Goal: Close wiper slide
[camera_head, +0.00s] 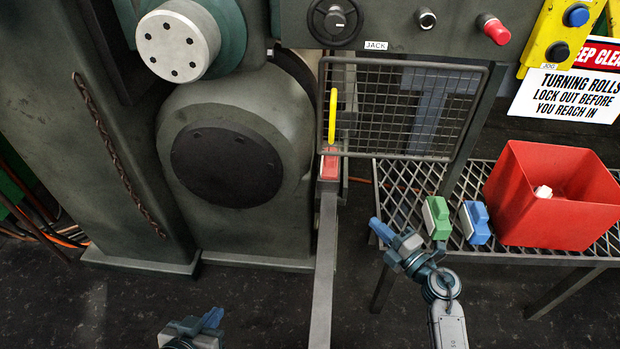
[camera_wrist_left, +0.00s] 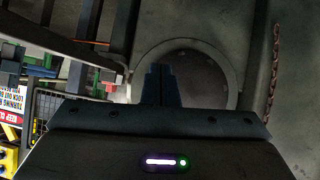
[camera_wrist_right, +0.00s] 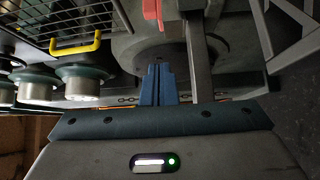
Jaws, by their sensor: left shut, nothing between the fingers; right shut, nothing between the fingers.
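A red block (camera_head: 330,167) sits at the far end of a long grey bar (camera_head: 323,280) that runs toward me beside the machine. I take these to be the wiper slide, but cannot tell for sure. Both also show in the right wrist view, the red block (camera_wrist_right: 152,12) at the top edge and the bar (camera_wrist_right: 198,62) beside my fingers. My right gripper (camera_head: 375,224) is shut and empty, right of the bar and apart from it. My left gripper (camera_head: 214,317) is shut and empty, low and left of the bar. The left wrist view shows its closed fingers (camera_wrist_left: 160,80).
A mesh guard (camera_head: 410,105) with a yellow handle (camera_head: 332,117) stands above the bar. On the grated shelf (camera_head: 395,185) are a green block (camera_head: 438,217), a blue block (camera_head: 477,222) and a red bin (camera_head: 545,205). The floor (camera_head: 120,300) at front left is clear.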

